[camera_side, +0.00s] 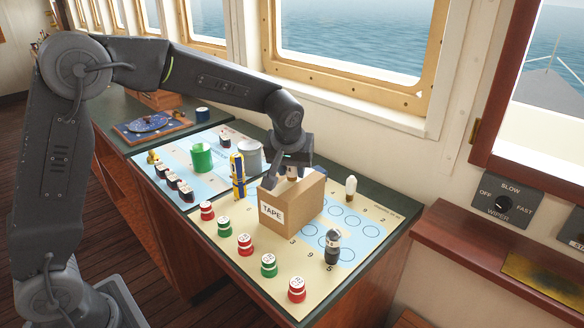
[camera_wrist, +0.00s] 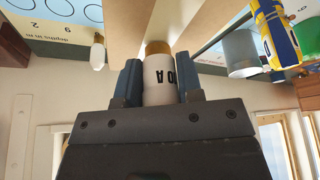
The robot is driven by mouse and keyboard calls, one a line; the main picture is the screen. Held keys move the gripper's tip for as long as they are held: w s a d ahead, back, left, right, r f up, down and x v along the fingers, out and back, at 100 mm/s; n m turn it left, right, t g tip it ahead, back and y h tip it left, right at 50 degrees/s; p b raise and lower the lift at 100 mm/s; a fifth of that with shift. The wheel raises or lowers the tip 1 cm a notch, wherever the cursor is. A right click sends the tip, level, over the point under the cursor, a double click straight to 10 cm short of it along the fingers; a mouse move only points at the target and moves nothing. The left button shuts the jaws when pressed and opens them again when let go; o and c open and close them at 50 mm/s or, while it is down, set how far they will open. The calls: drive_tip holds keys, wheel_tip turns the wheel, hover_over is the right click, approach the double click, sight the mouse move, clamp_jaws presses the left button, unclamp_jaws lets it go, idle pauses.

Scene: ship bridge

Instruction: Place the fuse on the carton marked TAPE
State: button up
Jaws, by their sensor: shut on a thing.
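The carton marked TAPE (camera_side: 284,220) is a brown cardboard box standing upright on the chart, its white label facing the camera. My gripper (camera_side: 292,172) is at the carton's top, pointing down. In the wrist view my gripper (camera_wrist: 162,82) is shut on the fuse (camera_wrist: 159,76), a white cylinder with dark lettering and a brass end. In the side view the fuse is mostly hidden by the jaws. Brown cardboard of the carton (camera_wrist: 205,52) fills the wrist view just beyond the fuse; I cannot tell whether they touch.
A white bulb-like piece (camera_side: 350,187) stands right of the carton, and a dark grey piece (camera_side: 332,246) in front of it. A blue-yellow piece (camera_side: 238,175), a green cup (camera_side: 202,157) and a grey cup (camera_side: 249,157) stand left. Several red and green pieces line the front edge.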

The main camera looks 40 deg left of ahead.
drive_tip(key=shift+f, duration=0.2)
drive_tip(key=o, duration=0.5)
drive_tip(key=shift+f, duration=0.1)
drive_tip(key=o, duration=0.4)
drive_tip(key=v, duration=1.2)
drive_tip(key=shift+s+r, duration=0.15)
drive_tip(key=shift+r, duration=0.05)
